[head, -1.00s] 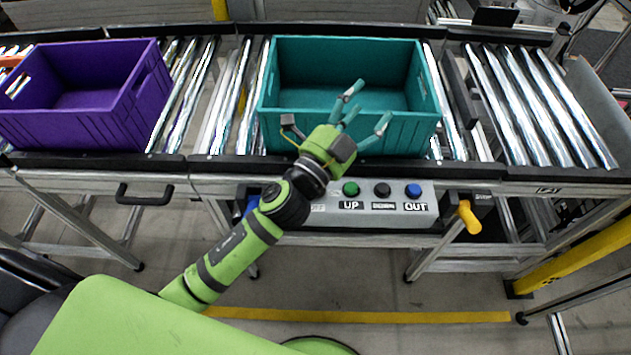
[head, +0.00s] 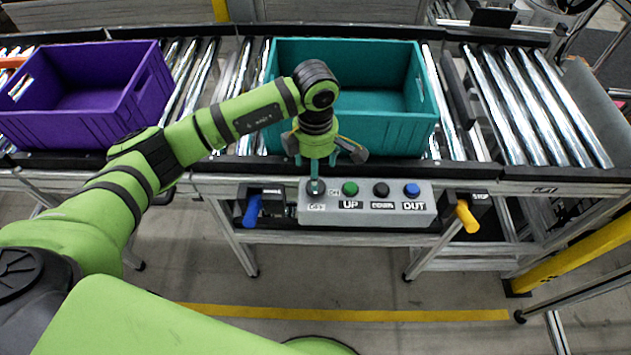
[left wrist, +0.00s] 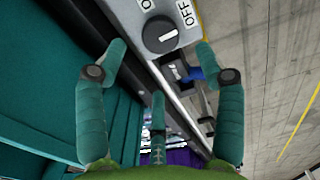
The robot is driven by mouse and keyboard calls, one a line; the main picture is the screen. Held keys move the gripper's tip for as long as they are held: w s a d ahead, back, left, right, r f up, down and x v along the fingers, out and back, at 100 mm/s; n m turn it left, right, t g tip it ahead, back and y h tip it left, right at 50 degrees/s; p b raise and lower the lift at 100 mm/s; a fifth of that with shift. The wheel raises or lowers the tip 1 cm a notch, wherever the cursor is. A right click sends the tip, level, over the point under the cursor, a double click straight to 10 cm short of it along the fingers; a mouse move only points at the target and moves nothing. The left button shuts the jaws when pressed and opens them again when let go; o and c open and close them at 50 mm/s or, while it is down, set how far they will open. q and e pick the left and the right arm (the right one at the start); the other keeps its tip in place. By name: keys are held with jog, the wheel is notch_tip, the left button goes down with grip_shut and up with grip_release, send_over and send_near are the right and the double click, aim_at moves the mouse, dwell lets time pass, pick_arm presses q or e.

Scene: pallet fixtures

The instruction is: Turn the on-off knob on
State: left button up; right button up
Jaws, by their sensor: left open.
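The on-off knob (left wrist: 160,34) is a round black dial with a white mark, seen at the top of the left wrist view beside the OFF label (left wrist: 187,13). It sits at the left end of the grey control panel (head: 367,216), where my fingers mostly hide it in the head view. My left gripper (head: 316,184) points down over that end. In the left wrist view its fingers (left wrist: 161,49) are spread open, with the knob beyond and between the two outer tips. I cannot tell whether any finger touches it. My right gripper is not in view.
Green (head: 350,188), black (head: 381,189) and blue (head: 412,189) buttons sit right of the knob. A blue handle (head: 252,210) and a yellow handle (head: 467,216) flank the panel. A teal crate (head: 395,132) stands on the rollers behind; a purple crate (head: 75,125) is further left.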

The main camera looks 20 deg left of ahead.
aim_at(321, 191)
pick_arm(q)
notch_tip(321, 191, down, 6)
jog(key=shift+r+p, duration=0.2)
jog(key=shift+p, duration=1.05)
jog(key=shift+f, duration=0.6)
jog(key=c, duration=1.1)
